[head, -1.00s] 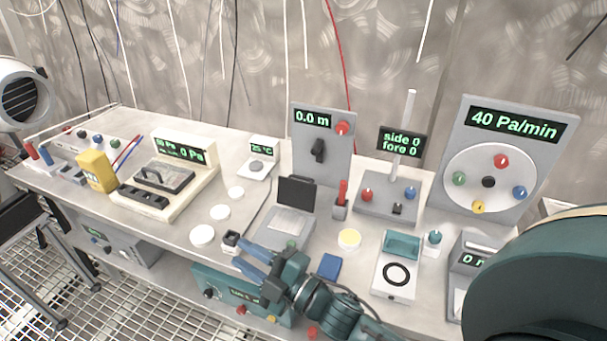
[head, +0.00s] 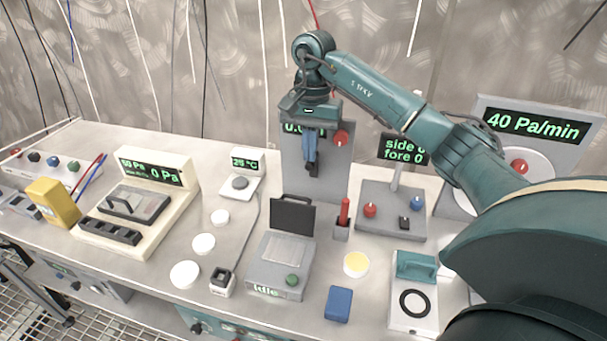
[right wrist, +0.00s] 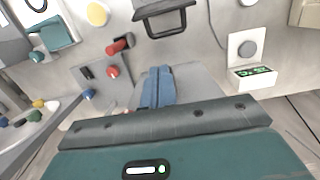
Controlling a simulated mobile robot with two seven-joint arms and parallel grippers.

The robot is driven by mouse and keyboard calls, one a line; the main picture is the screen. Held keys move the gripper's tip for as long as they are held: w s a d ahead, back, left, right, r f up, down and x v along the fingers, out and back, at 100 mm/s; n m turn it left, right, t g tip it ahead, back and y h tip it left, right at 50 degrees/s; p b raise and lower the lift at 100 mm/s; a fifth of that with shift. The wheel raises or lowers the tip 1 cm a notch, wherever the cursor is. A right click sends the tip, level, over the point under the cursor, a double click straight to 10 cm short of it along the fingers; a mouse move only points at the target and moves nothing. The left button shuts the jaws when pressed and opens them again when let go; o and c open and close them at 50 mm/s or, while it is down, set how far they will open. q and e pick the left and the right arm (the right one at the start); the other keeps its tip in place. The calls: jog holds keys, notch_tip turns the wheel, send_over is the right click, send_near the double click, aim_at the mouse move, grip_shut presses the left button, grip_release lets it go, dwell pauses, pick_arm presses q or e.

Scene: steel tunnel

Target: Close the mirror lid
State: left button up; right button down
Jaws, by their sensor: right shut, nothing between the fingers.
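A grey box (head: 268,270) with an "Idle" display and a green knob stands at the front middle of the bench. Its dark lid (head: 292,216) stands open, upright at the box's back edge, with a handle on top. The lid also shows at the top of the right wrist view (right wrist: 165,20). I take this as the mirror lid; no label confirms it. My right gripper (head: 311,170) points down behind and above the lid, in front of the "0.0 m" panel (head: 331,175). It is shut and empty, apart from the lid; its blue fingers also show in the right wrist view (right wrist: 158,88). My left gripper is out of view.
Right of the box stand a red-handled tool in a holder (head: 342,222), a yellow-topped disc (head: 356,264), a blue block (head: 338,304) and a white unit with a teal part (head: 416,265). White discs (head: 203,244) lie to the left. The upright "0.0 m" panel closely backs the gripper.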

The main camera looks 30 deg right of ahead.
aim_at(295, 213)
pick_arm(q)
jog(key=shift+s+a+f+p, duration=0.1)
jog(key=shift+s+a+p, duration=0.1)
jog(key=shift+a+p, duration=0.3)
pick_arm(e)
notch_tip(295, 213, down, 10)
jog(key=s+a, duration=0.1)
jog(key=shift+r, duration=0.15)
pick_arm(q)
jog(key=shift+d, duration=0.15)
